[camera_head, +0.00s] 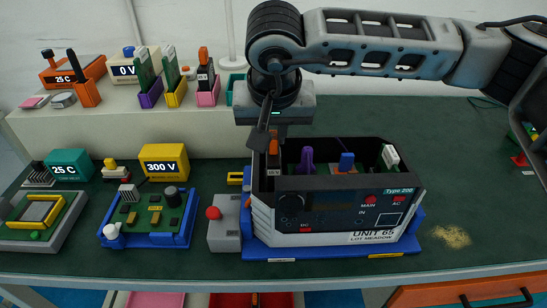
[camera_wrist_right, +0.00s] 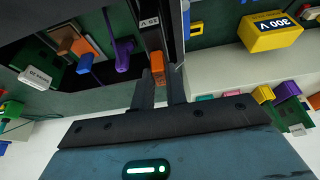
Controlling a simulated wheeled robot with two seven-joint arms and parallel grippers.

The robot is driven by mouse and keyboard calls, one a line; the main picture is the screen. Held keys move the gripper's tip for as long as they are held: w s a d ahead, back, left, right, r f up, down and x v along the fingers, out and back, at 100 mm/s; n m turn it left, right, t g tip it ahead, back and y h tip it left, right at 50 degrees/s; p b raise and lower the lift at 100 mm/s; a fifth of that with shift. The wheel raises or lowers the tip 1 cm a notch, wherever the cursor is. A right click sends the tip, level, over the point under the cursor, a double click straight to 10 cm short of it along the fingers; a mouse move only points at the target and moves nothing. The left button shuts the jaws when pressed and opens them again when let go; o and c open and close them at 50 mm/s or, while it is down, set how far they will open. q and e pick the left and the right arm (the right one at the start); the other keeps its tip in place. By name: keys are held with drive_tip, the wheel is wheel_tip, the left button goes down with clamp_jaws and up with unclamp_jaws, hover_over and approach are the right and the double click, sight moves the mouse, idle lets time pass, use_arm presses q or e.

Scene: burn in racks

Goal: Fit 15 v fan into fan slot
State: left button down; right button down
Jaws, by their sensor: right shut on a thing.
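The 15 V fan (camera_wrist_right: 157,68), a black module with an orange top and a white "15 V" label, is held between the fingers of my right gripper (camera_wrist_right: 160,88). In the head view the fan (camera_head: 274,160) is upright at the left end of the open case of UNIT 65 (camera_head: 340,209), its lower part hidden behind the case's front wall. My right gripper (camera_head: 262,140) points down from above and is shut on the fan's orange top. The fan slot itself is hidden, so I cannot tell how deep the fan sits. My left gripper is not in view.
Inside the case stand a purple-topped part (camera_head: 306,160), a blue-topped part (camera_head: 346,162) and a green card (camera_head: 389,157). A red-button box (camera_head: 224,236) stands close left of the case. A raised white shelf (camera_head: 150,130) holds several coloured modules. The mat right of the case is mostly clear.

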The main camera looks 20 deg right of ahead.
sight(274, 147)
wheel_tip(274, 147, down, 5)
drive_tip(key=shift+r+b, duration=0.2)
drive_tip(key=shift+b, duration=0.85)
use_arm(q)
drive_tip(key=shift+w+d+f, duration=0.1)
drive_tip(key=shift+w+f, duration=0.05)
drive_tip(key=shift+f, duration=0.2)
use_arm(e)
drive_tip(key=c, duration=1.8)
unclamp_jaws()
drive_tip(key=shift+f, duration=0.15)
drive_tip(key=shift+o, duration=0.5)
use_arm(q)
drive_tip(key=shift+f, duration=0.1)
